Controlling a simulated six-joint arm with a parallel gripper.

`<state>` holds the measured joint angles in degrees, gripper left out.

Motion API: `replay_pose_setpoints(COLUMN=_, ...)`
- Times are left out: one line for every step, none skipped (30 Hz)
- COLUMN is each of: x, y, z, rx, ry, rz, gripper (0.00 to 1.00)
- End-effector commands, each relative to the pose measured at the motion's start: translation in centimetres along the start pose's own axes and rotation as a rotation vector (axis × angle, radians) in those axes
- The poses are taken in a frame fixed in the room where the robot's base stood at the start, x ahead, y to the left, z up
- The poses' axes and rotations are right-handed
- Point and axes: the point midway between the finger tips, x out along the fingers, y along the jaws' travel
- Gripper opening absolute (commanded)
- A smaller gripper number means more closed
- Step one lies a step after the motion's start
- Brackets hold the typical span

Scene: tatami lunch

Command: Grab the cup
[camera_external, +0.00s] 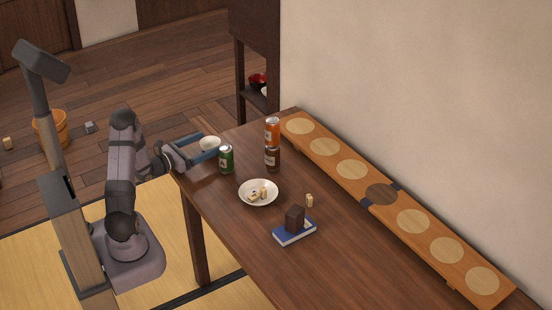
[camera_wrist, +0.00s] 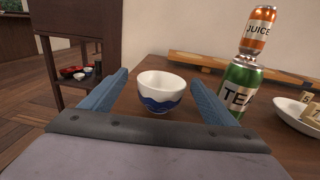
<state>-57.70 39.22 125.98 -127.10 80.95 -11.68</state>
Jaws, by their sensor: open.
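A white cup (camera_wrist: 161,88) with a blue wave pattern stands upright on the wooden table in the wrist view. In the external view the cup (camera_external: 210,142) shows as a pale round shape at the table's far left end. My gripper (camera_wrist: 158,82) is open, with one blue finger on each side of the cup. In the external view my gripper (camera_external: 208,147) reaches over the table's left end, low, by the cup. In the wrist view gaps show between the fingers and the cup, so it is not clasped. The gripper body hides the tabletop nearest the wrist camera.
A green tea can (camera_external: 226,159) stands just right of my gripper. An orange juice can (camera_external: 272,132) sits on a brown can (camera_external: 272,159). A white plate (camera_external: 243,200) with small blocks and a blue book (camera_external: 294,236) lie farther along. A long board (camera_external: 331,151) lines the wall.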

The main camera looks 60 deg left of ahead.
Motion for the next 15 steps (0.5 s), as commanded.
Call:
replay_pose_setpoints(x=0.5, y=-0.1, z=0.0, rx=0.000, ry=0.001, rz=-0.003, gripper=0.81)
replay_pose_setpoints(x=0.8, y=-0.1, z=0.0, rx=0.000, ry=0.001, rz=-0.002, gripper=0.81)
replay_pose_setpoints(x=1.0, y=-0.1, z=0.0, rx=0.000, ry=0.000, rz=-0.002, gripper=0.81)
replay_pose_setpoints(x=1.2, y=-0.1, z=0.0, rx=0.000, ry=0.000, rz=-0.002, gripper=0.81)
replay_pose_setpoints(x=1.2, y=-0.1, z=0.0, rx=0.000, ry=0.000, rz=-0.002, gripper=0.81)
replay_pose_setpoints(x=1.3, y=-0.1, z=0.0, rx=-0.001, ry=0.000, rz=-0.001, gripper=0.81)
replay_pose_setpoints(x=1.3, y=-0.1, z=0.0, rx=-0.001, ry=0.000, rz=-0.001, gripper=0.81)
replay_pose_setpoints(x=1.3, y=-0.1, z=0.0, rx=-0.001, ry=0.000, rz=-0.001, gripper=0.81)
replay_pose_setpoints(x=1.4, y=-0.1, z=0.0, rx=-0.001, ry=0.000, rz=-0.001, gripper=0.81)
replay_pose_setpoints(x=1.6, y=-0.1, z=0.0, rx=-0.001, ry=0.000, rz=-0.002, gripper=0.81)
replay_pose_setpoints(x=1.8, y=-0.2, z=0.1, rx=-0.001, ry=0.000, rz=-0.002, gripper=0.81)
replay_pose_setpoints(x=2.2, y=-0.2, z=0.1, rx=-0.001, ry=0.000, rz=-0.002, gripper=0.81)
replay_pose_setpoints(x=2.6, y=-0.2, z=0.1, rx=-0.001, ry=0.000, rz=-0.002, gripper=0.81)
replay_pose_setpoints(x=3.0, y=-0.3, z=0.1, rx=-0.001, ry=0.000, rz=-0.004, gripper=0.81)
replay_pose_setpoints(x=3.5, y=-0.4, z=0.0, rx=-0.002, ry=0.001, rz=-0.004, gripper=0.81)
